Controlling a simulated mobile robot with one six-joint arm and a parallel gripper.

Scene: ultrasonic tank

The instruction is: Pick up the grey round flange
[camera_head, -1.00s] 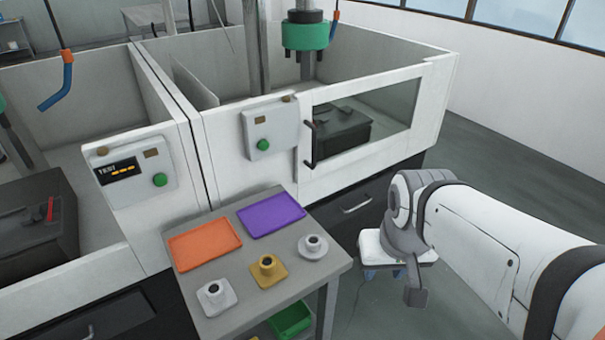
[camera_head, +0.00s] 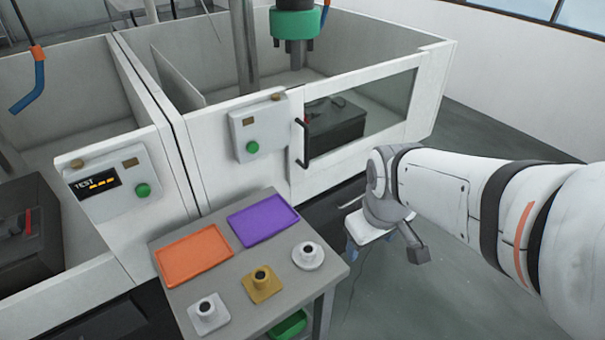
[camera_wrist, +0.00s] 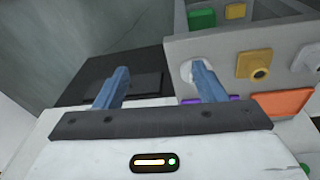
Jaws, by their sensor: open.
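The grey round flange (camera_head: 308,255) stands upright on the right end of the small grey table (camera_head: 336,271) in the head view. It has a round base and a short hollow neck. In the wrist view, the round flange (camera_wrist: 186,71) is partly hidden behind the right finger. My gripper (camera_wrist: 159,78) is open, with two blue fingers and nothing between them. The flange lies beyond the fingers, with a gap that I cannot measure.
A gold square flange (camera_head: 262,285) and a light grey square flange (camera_head: 208,314) stand left of the round one. An orange tray (camera_head: 194,255) and a purple tray (camera_head: 262,219) lie behind them. White tank housings with a handled door (camera_head: 302,145) rise behind the table.

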